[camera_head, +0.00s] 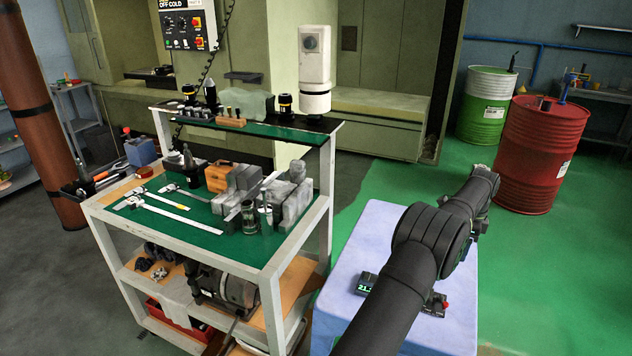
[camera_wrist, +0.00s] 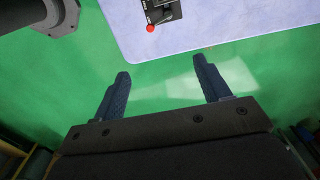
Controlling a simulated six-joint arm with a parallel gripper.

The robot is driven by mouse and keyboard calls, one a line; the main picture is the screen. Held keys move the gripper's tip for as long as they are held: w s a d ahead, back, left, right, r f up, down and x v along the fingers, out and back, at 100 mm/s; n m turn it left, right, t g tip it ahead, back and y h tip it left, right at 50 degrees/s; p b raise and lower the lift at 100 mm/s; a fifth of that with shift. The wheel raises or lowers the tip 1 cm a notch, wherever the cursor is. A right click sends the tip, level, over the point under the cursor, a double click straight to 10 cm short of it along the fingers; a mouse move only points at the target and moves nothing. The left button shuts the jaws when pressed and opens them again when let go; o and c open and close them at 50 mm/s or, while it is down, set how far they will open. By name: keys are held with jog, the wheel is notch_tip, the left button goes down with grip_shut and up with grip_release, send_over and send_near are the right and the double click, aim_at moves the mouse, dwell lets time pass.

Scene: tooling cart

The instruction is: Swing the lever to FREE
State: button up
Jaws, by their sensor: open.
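The lever unit (camera_wrist: 164,9) is a small dark box with white markings at the top edge of the wrist view, partly cut off. Its lever ends in a red knob (camera_wrist: 150,28). In the head view the red knob (camera_head: 446,305) shows just right of my arm, which hides part of the unit. The markings are too small to read, so I cannot tell the lever's setting. My gripper (camera_wrist: 162,72) is open and empty, its two fingers apart, with green floor seen between them. The knob appears beyond the fingertips, not touching them. My gripper cannot be made out in the head view.
The unit sits on a pale blue-white tabletop (camera_head: 345,262), beside a small digital display (camera_head: 367,284). A tooling cart (camera_head: 225,243) with calipers and metal blocks stands to the left. A red drum (camera_head: 541,155) and a green drum (camera_head: 485,107) stand behind; green floor lies open right.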

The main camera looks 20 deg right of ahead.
jog(key=c, duration=0.5)
jog(key=n, duration=2.2)
send_near(446, 303)
notch_tip(446, 303, down, 8)
jog(key=shift+f, duration=0.1)
jog(key=shift+c, duration=0.2)
grip_shut()
